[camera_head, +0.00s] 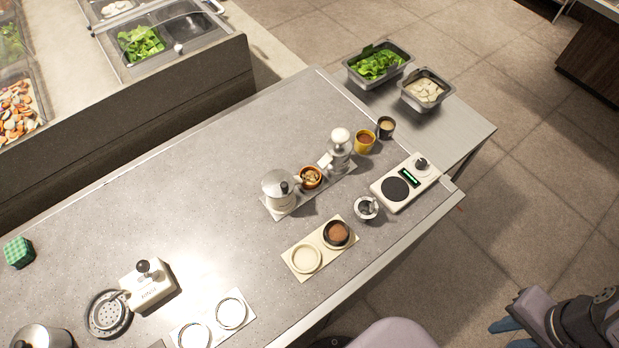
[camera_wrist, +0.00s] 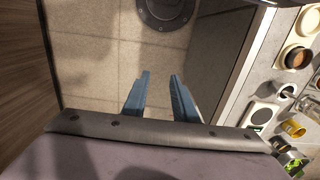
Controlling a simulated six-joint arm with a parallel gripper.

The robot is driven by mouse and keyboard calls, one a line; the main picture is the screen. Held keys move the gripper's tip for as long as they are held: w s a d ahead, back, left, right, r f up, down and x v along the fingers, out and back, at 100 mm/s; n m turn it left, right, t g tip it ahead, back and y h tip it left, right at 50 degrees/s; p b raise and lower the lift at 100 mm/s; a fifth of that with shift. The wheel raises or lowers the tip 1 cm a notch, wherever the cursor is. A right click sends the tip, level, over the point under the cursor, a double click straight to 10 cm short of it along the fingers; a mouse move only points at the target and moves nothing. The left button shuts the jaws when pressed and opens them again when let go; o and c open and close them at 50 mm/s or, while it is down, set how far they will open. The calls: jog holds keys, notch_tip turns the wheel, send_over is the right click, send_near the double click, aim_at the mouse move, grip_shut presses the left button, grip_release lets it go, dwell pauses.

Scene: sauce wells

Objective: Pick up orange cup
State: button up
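A small orange cup (camera_head: 311,177) with pale brown contents sits on a mat between a silver moka pot (camera_head: 279,190) and a white-and-silver grinder-like device (camera_head: 340,148). A yellow-orange cup (camera_head: 364,142) with reddish-brown contents stands farther right, beside a dark cup (camera_head: 386,128). In the wrist view a yellow-orange cup (camera_wrist: 293,129) shows at the right edge. My gripper (camera_wrist: 160,75) has its two blue fingers apart with only floor between them. In the head view my gripper (camera_head: 500,334) is at the bottom right, off the table and far from the cups.
A white scale (camera_head: 404,184) and a small metal cup (camera_head: 366,208) stand near the front table edge. A mat (camera_head: 297,275) with two round wells lies nearby. Two metal food containers (camera_head: 347,68) (camera_head: 447,78) are at the back right. The table's left middle is mostly clear.

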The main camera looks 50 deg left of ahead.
jog(key=o, duration=0.9)
jog(key=shift+o, duration=0.2)
